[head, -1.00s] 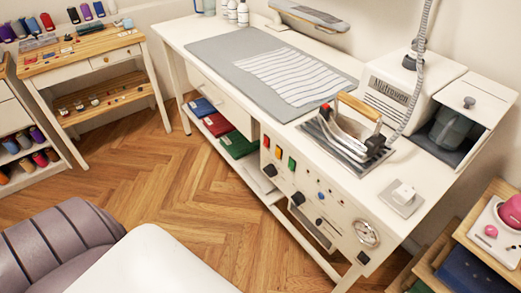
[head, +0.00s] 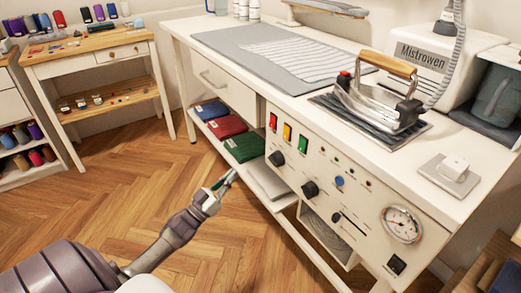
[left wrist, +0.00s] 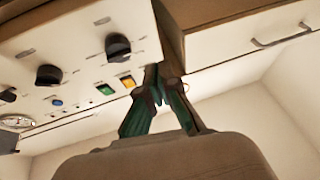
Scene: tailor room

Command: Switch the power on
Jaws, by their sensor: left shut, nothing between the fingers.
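The white control panel (head: 365,233) is on the front of the ironing table. It has a red switch (head: 273,121), a yellow switch (head: 287,132) and a green switch (head: 302,143) at its upper left, and a black rocker switch (head: 397,264) at its lower right. I cannot tell which one is the power. My left gripper (head: 228,179) is shut and empty, left of the panel and apart from it. In the left wrist view the shut fingertips (left wrist: 158,72) show beside the yellow switch (left wrist: 128,81) and green switch (left wrist: 105,89); the red one is not visible there. My right gripper is not in view.
Black knobs (head: 310,188), a blue button (head: 339,181) and a gauge (head: 402,223) are also on the panel. An iron (head: 378,100) stands on the tabletop. Folded cloths (head: 226,126) lie on the shelf under the table. The wooden floor (head: 130,170) at left is clear.

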